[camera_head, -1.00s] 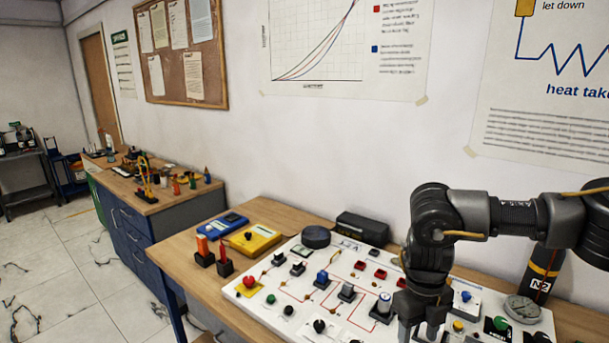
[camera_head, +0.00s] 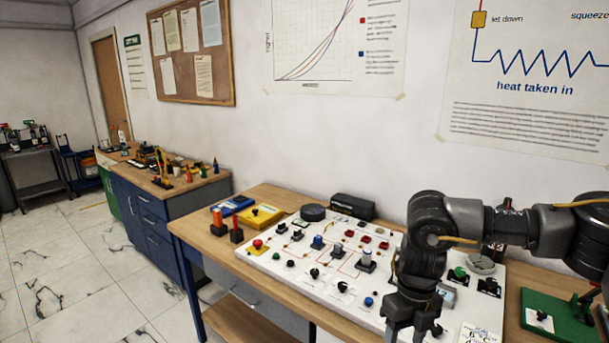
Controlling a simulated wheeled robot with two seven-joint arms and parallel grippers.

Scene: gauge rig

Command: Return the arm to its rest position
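My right arm comes in from the right edge, with its elbow bent and its forearm hanging down. My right gripper (camera_head: 402,328) points down over the front right part of the white gauge panel (camera_head: 300,275). Its fingers look apart, and I see nothing between them. It hides part of the panel behind it. The panel lies on the wooden bench and carries knobs, switches and a red button (camera_head: 257,244). My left gripper is not in view.
A yellow meter (camera_head: 262,216), a blue meter (camera_head: 231,206) and a black case (camera_head: 352,207) stand behind the panel. A green board (camera_head: 550,322) lies at the right. A side bench (camera_head: 150,190) stands at the left, with open floor in front.

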